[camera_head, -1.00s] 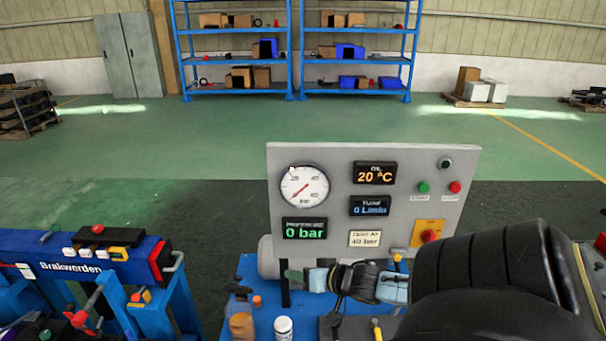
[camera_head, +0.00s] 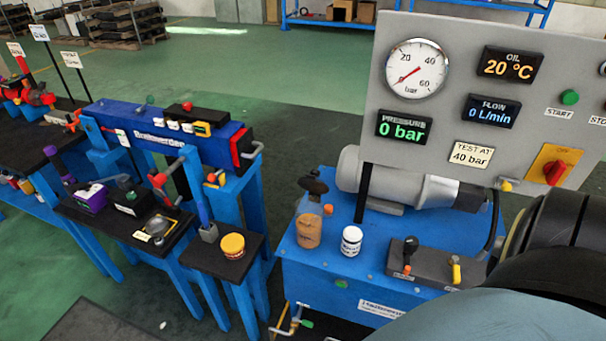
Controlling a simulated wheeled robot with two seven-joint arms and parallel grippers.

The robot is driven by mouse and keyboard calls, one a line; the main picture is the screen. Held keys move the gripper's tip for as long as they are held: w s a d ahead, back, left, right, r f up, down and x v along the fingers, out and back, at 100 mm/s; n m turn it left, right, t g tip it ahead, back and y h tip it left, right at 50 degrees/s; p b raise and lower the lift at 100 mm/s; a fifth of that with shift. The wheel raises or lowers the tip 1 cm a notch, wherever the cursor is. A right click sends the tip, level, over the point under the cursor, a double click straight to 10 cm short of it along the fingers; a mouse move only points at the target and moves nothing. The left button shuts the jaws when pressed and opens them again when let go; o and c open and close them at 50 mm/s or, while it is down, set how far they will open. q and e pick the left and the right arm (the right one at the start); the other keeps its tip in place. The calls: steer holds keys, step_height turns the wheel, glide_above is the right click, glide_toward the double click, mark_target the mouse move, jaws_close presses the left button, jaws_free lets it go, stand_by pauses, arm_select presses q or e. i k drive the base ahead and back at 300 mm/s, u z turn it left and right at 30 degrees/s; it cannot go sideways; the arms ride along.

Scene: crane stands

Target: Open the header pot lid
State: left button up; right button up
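No pot is marked as the header pot, so I cannot tell which lid is meant. A brown cylinder (camera_head: 308,231) and a white labelled container (camera_head: 351,241) stand side by side on the blue power unit (camera_head: 330,274). A dark mushroom-shaped knob or cap (camera_head: 313,184) stands behind them. A small pot with a yellow rim (camera_head: 233,246) sits on a dark shelf to their left. Neither gripper shows. A large dark rounded shape, likely part of my arm, fills the lower right and hides that end of the unit.
A grey gauge panel (camera_head: 430,118) reading 0 bar rises behind the power unit and its grey motor (camera_head: 399,185). A lever block (camera_head: 433,266) sits at the unit's front. The blue Brakwerden stand (camera_head: 135,128) is at left. Green floor lies open behind.

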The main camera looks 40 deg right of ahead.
mark_target(309, 183)
steer(key=u, duration=1.1)
steer(key=i, duration=1.5)
steer(key=z, duration=3.45)
